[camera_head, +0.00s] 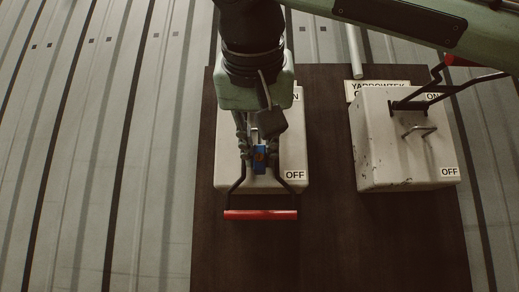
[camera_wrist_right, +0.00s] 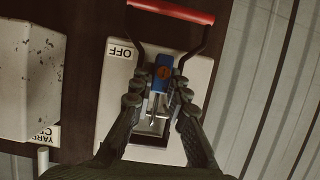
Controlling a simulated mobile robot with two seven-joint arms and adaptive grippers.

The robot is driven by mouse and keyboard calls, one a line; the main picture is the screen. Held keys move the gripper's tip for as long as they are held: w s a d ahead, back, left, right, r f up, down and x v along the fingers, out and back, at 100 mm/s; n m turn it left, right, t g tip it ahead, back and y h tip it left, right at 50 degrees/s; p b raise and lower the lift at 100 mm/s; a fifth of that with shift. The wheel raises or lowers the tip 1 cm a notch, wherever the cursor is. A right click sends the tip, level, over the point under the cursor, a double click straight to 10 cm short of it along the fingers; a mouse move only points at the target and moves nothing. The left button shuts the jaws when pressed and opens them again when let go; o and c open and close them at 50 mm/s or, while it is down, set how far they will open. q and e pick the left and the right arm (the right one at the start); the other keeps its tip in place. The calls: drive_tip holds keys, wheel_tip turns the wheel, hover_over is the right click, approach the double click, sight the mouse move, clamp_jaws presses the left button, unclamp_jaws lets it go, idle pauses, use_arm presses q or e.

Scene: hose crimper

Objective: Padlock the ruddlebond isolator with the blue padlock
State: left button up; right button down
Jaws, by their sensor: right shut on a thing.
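My right gripper (camera_head: 259,150) is shut on the blue padlock (camera_head: 260,160), in front of the left isolator box (camera_head: 225,172). In the right wrist view the padlock (camera_wrist_right: 162,70) sits between the fingertips (camera_wrist_right: 156,92), over the box face (camera_wrist_right: 112,90). Its shackle is partly hidden, so I cannot tell whether it passes through anything. This box's lever, with a red handle (camera_head: 261,215), points down past the OFF label (camera_head: 294,175). The box's name label is hidden behind my arm. My left gripper is not in view.
A second isolator box (camera_head: 385,150), labelled YARROWTEK (camera_head: 380,86), stands at the right.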

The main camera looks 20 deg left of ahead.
idle(0.4)
drive_tip(key=c, duration=1.4)
unclamp_jaws()
drive_tip(key=v, duration=1.2)
